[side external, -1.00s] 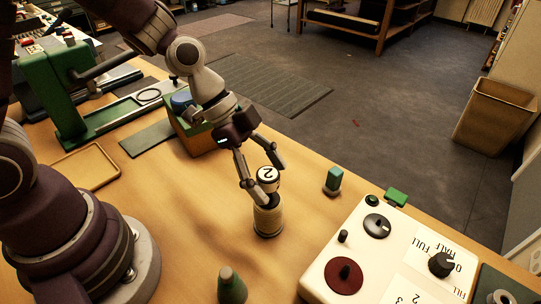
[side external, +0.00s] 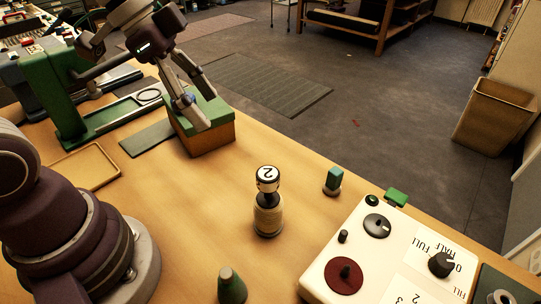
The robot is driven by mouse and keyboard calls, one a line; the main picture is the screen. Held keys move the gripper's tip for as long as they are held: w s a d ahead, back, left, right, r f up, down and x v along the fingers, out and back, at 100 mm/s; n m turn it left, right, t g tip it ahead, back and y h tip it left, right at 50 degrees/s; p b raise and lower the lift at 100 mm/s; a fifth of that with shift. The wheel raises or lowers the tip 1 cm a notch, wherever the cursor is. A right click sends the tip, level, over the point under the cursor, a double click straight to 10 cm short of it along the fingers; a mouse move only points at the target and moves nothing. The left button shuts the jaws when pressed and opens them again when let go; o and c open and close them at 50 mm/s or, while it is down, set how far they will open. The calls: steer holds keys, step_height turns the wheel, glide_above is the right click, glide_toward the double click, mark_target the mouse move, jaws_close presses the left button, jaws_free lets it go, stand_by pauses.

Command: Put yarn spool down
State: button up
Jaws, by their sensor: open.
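A pale, ribbed spool-like piece (side external: 268,220), apparently the yarn spool, stands upright on the table. A small blue item (side external: 189,98) shows on the box, partly hidden by the fingers. I cannot tell whether the fingers touch it or the box.
A white control panel (side external: 325,262) with knobs lies at the lower right. A teal-topped peg (side external: 333,181) stands behind it, and a green cone (side external: 231,287) is at the front edge. A wooden tray (side external: 67,183) and green press (side external: 57,85) are left. The table around the spool is clear.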

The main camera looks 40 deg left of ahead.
steer(key=s+a+n+t+y, duration=0.2)
steer(key=s+a+n+y, duration=0.1)
steer(key=n, duration=0.6)
steer(key=shift+s+a+y, duration=0.4)
steer(key=shift+a+y, duration=0.1)
steer(key=shift+a, duration=0.35)
